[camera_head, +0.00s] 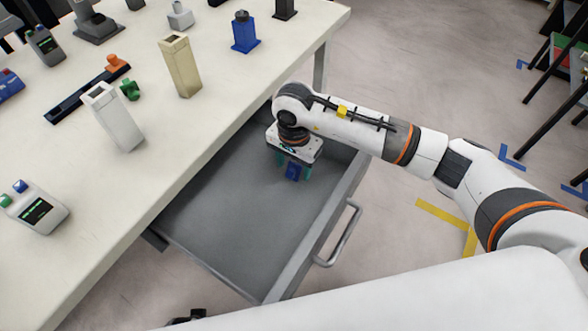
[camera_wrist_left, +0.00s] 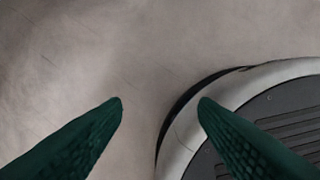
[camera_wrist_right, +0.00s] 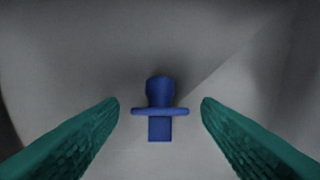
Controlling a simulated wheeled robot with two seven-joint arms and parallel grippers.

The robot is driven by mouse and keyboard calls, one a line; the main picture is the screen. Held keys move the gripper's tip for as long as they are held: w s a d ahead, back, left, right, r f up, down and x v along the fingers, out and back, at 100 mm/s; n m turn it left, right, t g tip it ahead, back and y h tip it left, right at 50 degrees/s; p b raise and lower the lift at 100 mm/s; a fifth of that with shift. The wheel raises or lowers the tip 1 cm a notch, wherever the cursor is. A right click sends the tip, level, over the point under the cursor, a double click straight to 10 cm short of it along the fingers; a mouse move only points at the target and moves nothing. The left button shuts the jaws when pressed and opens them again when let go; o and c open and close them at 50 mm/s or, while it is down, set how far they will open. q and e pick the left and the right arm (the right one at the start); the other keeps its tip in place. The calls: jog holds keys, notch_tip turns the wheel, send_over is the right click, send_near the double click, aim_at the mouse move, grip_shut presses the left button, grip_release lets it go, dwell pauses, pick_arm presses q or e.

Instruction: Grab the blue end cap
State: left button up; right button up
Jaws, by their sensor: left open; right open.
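The blue end cap (camera_wrist_right: 160,105) is in the grey open drawer (camera_head: 235,205). It has a rounded top, a wide flange and a square stub. In the head view the end cap (camera_head: 293,171) shows just under my right gripper (camera_head: 293,170), partly hidden by it. In the right wrist view my right gripper (camera_wrist_right: 160,108) is open, with a green finger on each side of the cap and a gap on both sides. My left gripper (camera_wrist_left: 162,102) is open and empty above the floor, beside part of my base. It does not show in the head view.
The drawer's front wall with its handle (camera_head: 340,235) stands on the right of my gripper. The white table (camera_head: 100,190) edge is on the left, with a cream block (camera_head: 180,68), a white block (camera_head: 113,118) and a blue part (camera_head: 244,34) on top. The rest of the drawer floor is clear.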

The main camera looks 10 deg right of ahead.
jog(key=c, duration=1.1)
jog(key=shift+o, duration=0.2)
